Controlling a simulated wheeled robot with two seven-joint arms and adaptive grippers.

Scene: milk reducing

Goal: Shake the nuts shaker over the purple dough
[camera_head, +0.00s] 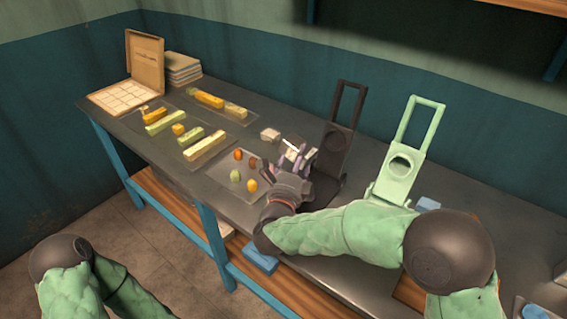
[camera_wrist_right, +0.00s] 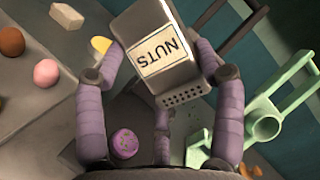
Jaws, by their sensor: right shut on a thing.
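The nuts shaker is a grey metal box with a white NUTS label (camera_wrist_right: 163,50) and a perforated end (camera_wrist_right: 187,97). My right gripper (camera_wrist_right: 158,58) is shut on it, with purple fingers on both sides. In the wrist view the shaker is tilted, its perforated end towards the gripper's palm. In the head view the right gripper (camera_head: 291,168) holds the shaker (camera_head: 299,150) above the table. The purple dough (camera_wrist_right: 125,143) is a small round lump with specks on top, low in the wrist view near the left finger. The head view does not show it clearly. My left gripper is out of view.
A dark press (camera_head: 342,135) and a green press (camera_head: 404,160) stand behind and right of the gripper. A sheet with several coloured dough balls (camera_head: 235,176) lies to the left, with trays of bars (camera_head: 205,147) beyond. A pale block (camera_head: 270,134) lies nearby.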

